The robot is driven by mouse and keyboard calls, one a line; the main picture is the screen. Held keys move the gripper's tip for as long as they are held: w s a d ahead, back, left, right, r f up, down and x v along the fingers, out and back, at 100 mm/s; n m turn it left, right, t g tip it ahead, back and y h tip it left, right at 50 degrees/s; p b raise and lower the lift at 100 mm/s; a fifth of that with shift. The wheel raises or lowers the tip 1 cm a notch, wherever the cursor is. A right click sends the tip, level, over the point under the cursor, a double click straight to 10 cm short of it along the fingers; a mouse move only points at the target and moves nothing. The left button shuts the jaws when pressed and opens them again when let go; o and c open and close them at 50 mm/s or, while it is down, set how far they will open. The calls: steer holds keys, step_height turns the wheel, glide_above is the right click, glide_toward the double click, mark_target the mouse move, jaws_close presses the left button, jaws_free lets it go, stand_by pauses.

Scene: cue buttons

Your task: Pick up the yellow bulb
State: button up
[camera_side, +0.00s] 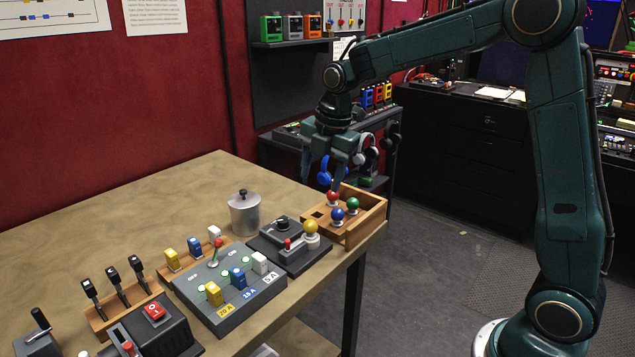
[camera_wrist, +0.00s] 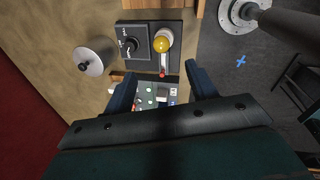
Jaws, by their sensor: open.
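The yellow bulb (camera_side: 310,227) sits upright in a white socket on a dark box (camera_side: 285,250) near the table's right edge. In the wrist view the yellow bulb (camera_wrist: 162,45) is ahead of my fingers, a little above the gap between them. My gripper (camera_side: 322,182) is open and empty in the air, above and behind the wooden box of bulbs in the side view. Its two fingers also show in the wrist view (camera_wrist: 160,82), spread apart and not touching the bulb.
A wooden box (camera_side: 370,205) holds red (camera_side: 333,197), blue (camera_side: 337,214) and green (camera_side: 352,203) bulbs close to the yellow one. A lidded metal pot (camera_side: 244,214) stands to the left. A grey panel (camera_side: 228,285) with coloured blocks and a lever lies nearby.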

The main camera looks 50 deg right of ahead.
glide_above(312, 221)
steer(key=shift+s+d+f, duration=0.15)
steer(key=shift+s+f, duration=0.05)
steer(key=shift+f, duration=1.75)
steer(key=shift+s+d+f, duration=0.1)
steer(key=shift+s+f, duration=0.05)
steer(key=shift+f, duration=1.75)
steer(key=shift+f, duration=0.1)
steer(key=shift+w+a+f, duration=0.1)
steer(key=shift+w+f, duration=0.1)
steer(key=shift+f, duration=1.05)
steer(key=shift+w+a+f, duration=0.1)
steer(key=shift+w+f, duration=0.1)
steer(key=shift+f, duration=1)
steer(key=shift+c, duration=0.3)
steer(key=c, duration=1)
